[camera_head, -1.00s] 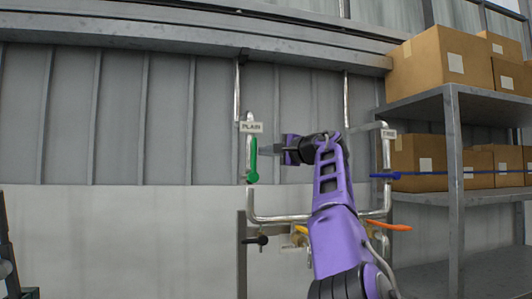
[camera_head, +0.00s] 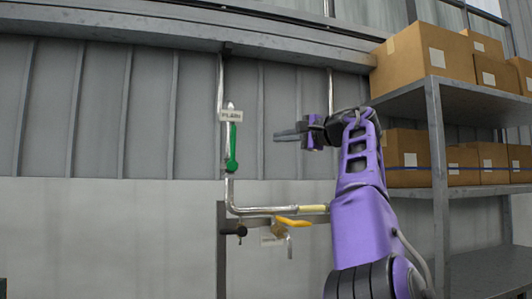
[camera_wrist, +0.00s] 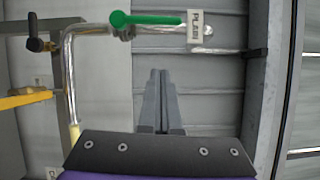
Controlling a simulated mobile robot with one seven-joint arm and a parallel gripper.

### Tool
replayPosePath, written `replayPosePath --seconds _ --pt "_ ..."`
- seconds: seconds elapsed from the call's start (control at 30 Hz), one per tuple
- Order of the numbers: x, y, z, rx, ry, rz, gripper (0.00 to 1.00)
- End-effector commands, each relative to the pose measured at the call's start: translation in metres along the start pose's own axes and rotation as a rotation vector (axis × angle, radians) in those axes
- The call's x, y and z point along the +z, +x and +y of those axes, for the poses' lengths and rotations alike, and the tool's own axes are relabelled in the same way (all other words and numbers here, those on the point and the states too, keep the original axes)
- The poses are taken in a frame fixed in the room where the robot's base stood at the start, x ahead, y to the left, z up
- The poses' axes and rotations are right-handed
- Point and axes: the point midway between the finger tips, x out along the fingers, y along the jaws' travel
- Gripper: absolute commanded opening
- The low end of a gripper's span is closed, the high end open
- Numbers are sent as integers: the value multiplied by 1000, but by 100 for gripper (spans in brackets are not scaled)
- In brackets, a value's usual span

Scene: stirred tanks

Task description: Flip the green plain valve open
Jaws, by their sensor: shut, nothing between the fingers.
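The green plain valve handle (camera_head: 233,147) points straight up along the vertical silver pipe on the left. Its pivot is at the lower end, and the PLAIN sign (camera_head: 231,116) is just above it. In the wrist view the green handle (camera_wrist: 150,19) lies in line with the pipe, beside the sign (camera_wrist: 195,27). My gripper (camera_head: 276,136) is to the right of the handle, with a visible gap between them. In the wrist view my gripper (camera_wrist: 160,73) has its fingers together, with nothing between them, and they point toward the pipe without touching the handle.
A black handle (camera_head: 235,231) and a yellow handle (camera_head: 293,222) are on the lower pipework (camera_head: 262,210). A metal shelf (camera_head: 437,150) with cardboard boxes stands at the right. The wall left of the pipe is clear.

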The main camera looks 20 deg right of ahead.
Motion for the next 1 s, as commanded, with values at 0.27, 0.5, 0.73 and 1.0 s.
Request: replayPosePath --seconds 0.27,0.5,0.73,1.0 --pt "0 -68 0 -3 -1 2 0" --pt "1 -94 -4 -1 0 -1 0" --pt "0 -98 -3 0 0 -1 0" --pt "0 -98 -3 0 0 0 0"
